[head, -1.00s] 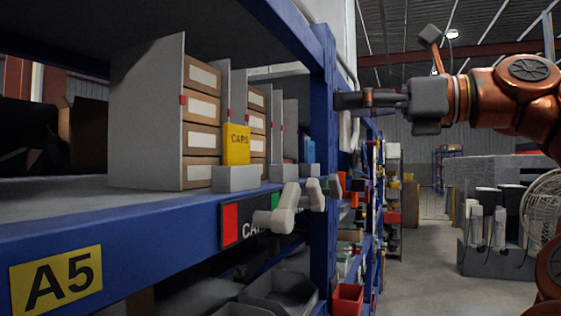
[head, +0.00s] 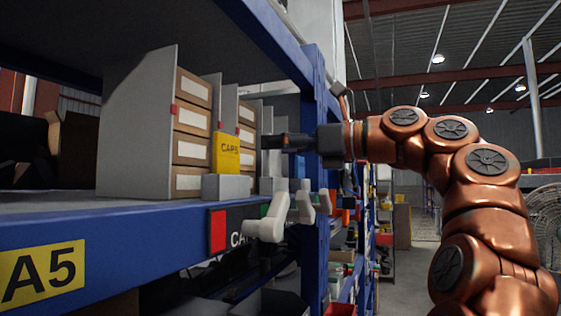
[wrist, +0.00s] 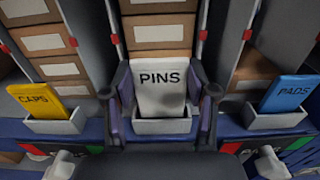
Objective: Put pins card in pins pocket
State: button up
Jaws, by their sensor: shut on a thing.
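The white pins card (wrist: 160,92) stands upright in the middle of the wrist view. Its lower edge meets the rim of the grey pins pocket (wrist: 162,127), and it looks to be inside the pocket. My gripper (wrist: 161,84) has one finger at each side of the card and is shut on it. In the head view my gripper (head: 272,142) reaches in over the shelf's front edge, to the right of the yellow caps card. The pins card and its pocket cannot be made out in the head view.
The yellow caps card (wrist: 36,101) and blue pads card (wrist: 287,94) stand in pockets at either side. Grey dividers and brown boxes (wrist: 158,32) are behind. A blue shelf post (head: 314,95) and white levers (head: 268,225) are near my arm.

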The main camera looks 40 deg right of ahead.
jog(key=shift+f+b, duration=0.3)
jog(key=shift+f, duration=0.8)
jog(key=shift+f, duration=0.1)
jog(key=o, duration=0.9)
jog(key=shift+o, duration=0.2)
jog(key=shift+s, duration=0.1)
jog(key=p+v, duration=0.1)
jog(key=v, duration=1.1)
jog(key=shift+p, duration=0.35)
